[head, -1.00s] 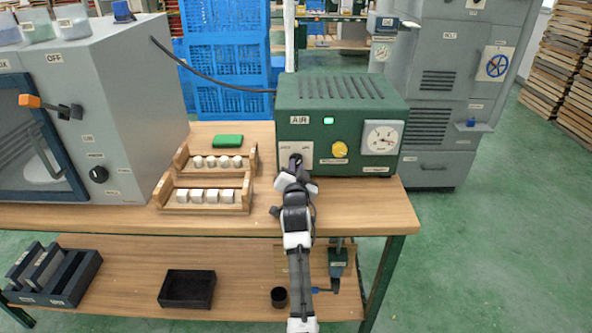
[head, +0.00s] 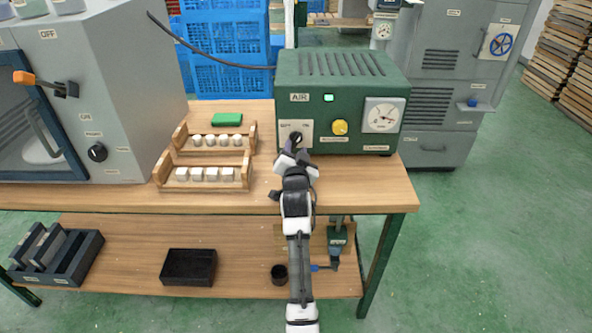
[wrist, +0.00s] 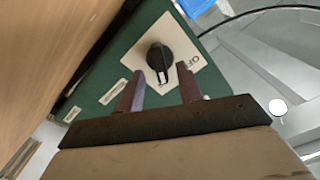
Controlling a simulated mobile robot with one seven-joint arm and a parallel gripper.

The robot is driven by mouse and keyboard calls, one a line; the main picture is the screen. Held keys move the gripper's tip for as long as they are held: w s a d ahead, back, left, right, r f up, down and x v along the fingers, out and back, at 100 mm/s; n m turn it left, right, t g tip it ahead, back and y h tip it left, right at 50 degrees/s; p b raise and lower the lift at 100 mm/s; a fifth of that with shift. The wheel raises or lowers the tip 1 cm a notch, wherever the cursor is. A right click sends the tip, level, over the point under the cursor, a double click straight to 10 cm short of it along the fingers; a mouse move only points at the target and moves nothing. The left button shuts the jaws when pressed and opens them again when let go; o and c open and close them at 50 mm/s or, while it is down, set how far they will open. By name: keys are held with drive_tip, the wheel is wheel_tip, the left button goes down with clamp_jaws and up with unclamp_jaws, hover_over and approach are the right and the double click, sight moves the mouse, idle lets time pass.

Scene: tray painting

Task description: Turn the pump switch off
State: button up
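The green pump box (head: 342,90) stands on the bench with a lit green lamp (head: 328,98). Its black rotary switch (wrist: 160,60) sits on a cream plate (wrist: 184,50) at the left of the box front; it also shows in the head view (head: 296,138). A label reading OFF is partly visible on the plate in the wrist view. My gripper (wrist: 162,86) is open, its two fingers apart just in front of the knob, with the knob seen between and beyond the fingertips. I cannot tell whether either finger touches it. In the head view my gripper (head: 294,150) partly covers the plate.
A yellow knob (head: 340,127) and a round gauge (head: 383,115) are on the same front. Wooden racks with several white pieces (head: 205,174) stand to the left, near a grey cabinet (head: 125,90). A dark hose runs behind the box.

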drive_tip(key=s+b, duration=0.2)
drive_tip(key=s, duration=0.8)
drive_tip(key=shift+f, duration=0.1)
drive_tip(key=shift+s, duration=0.75)
drive_tip(key=shift+o, duration=0.4)
